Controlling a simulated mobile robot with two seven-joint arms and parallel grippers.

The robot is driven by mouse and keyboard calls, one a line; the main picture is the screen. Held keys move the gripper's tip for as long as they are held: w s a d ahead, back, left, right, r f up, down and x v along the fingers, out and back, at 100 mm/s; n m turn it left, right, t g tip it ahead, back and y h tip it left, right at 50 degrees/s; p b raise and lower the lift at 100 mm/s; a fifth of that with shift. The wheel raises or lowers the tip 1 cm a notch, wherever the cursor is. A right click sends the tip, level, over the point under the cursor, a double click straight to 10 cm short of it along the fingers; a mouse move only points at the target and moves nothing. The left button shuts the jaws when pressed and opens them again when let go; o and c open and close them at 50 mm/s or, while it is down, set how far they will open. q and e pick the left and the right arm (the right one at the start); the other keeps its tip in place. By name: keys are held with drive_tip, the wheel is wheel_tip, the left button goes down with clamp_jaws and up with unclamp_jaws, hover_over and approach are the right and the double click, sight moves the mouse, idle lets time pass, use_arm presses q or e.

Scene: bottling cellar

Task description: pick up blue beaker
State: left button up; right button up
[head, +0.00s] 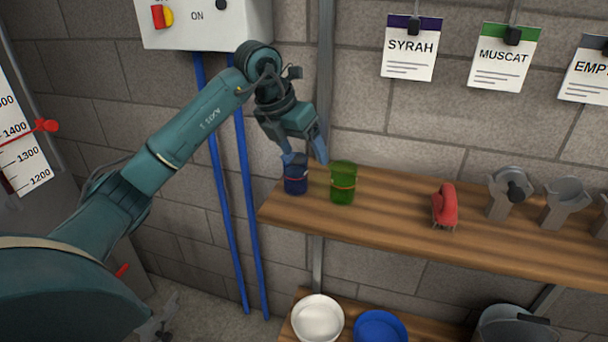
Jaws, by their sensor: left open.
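The blue beaker (296,184) stands upright at the left end of the wooden shelf, with a reddish band around it. My left gripper (305,160) comes down from above, open, its fingers pointing toward the beaker. One finger is over the blue beaker and overlaps its rim in the picture. The other finger is between the blue beaker and the green beaker (342,188). I cannot tell whether either finger touches the glass. My right gripper is not in view.
The green beaker stands close on the right. A red brush (445,207) and grey holders (508,198) are farther right on the wooden shelf (390,210). Below are a white bowl (318,320) and a blue bowl (379,328). A switch box (212,22) and blue pipes (246,210) are left.

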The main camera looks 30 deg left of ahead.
sight(297, 171)
use_arm(q)
drive_tip(key=a+r+n+y, duration=0.1)
drive_tip(key=a+r+y, duration=0.1)
drive_tip(key=a, duration=0.2)
drive_tip(key=shift+p+x, duration=0.6)
drive_tip(key=shift+x, duration=5.75)
drive_tip(key=shift+s, duration=0.1)
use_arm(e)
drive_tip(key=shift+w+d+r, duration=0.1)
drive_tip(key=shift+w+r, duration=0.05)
use_arm(q)
drive_tip(key=shift+c, duration=0.3)
drive_tip(key=c, duration=1)
